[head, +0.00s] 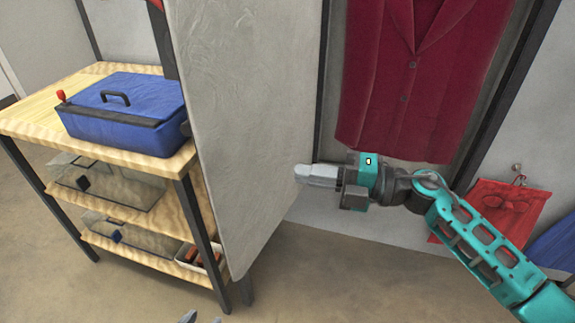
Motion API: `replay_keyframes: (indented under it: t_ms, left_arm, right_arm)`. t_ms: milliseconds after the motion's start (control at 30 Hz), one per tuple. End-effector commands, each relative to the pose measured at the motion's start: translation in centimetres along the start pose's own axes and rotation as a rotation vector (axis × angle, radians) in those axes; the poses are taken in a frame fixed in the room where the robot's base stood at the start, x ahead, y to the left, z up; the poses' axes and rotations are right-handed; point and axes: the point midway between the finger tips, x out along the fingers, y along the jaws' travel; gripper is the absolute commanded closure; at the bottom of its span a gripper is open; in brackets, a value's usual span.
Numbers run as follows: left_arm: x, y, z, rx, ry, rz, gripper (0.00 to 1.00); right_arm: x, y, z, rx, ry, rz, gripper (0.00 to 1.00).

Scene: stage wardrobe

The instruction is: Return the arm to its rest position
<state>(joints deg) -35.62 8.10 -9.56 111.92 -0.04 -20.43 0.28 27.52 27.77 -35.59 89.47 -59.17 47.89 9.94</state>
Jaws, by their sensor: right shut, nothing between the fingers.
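My right arm (480,240), teal and dark grey, reaches in from the lower right. Its right gripper (300,173) is shut and empty, with its pale grey fingers pointing left. The fingertips are at the right edge of a grey door panel (250,110) in the head view; I cannot tell whether they touch it. Two small grey tips (202,319) show at the bottom edge, probably my left gripper; the rest of it is out of frame.
The door panel stands open before a wardrobe with a dark red jacket (405,75). Left of it is a wooden shelf unit (30,117) with a blue case (125,118), clear bins (110,187) and a small white tray (212,262). A red bag (500,208) hangs at right.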

Motion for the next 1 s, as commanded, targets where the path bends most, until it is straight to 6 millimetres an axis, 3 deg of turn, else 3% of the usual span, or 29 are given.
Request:
replay_keyframes:
  t_ms: [333,467,567,767,867,1000]
  left_arm:
    - [-0.1,0.0,-0.5,0.002,0.007,0.001,0.55]
    - [-0.4,0.1,-0.8,0.003,0.008,0.002,0.55]
    - [-0.6,0.1,-1.2,0.004,0.010,0.003,0.55]
    - [-0.9,0.0,-1.6,0.005,0.009,0.002,0.55]
    - [-1.1,0.0,-1.7,0.006,0.007,0.001,0.55]
    - [-1.3,-0.2,-1.9,0.006,0.010,-0.003,0.55]
  right_arm:
    - [-0.6,0.1,-0.6,0.063,-0.044,0.065,1.00]
    - [-1.0,-0.2,-0.8,0.239,-0.187,0.218,1.00]
    - [-2.6,-1.4,-0.6,0.440,-0.359,0.347,1.00]
    - [-8.0,-7.6,-1.4,0.880,-0.743,0.503,1.00]
    - [-11.2,-12.0,-3.5,1.112,-0.939,0.528,1.00]
    - [-14.9,-17.5,-8.1,1.396,-1.165,0.519,1.00]
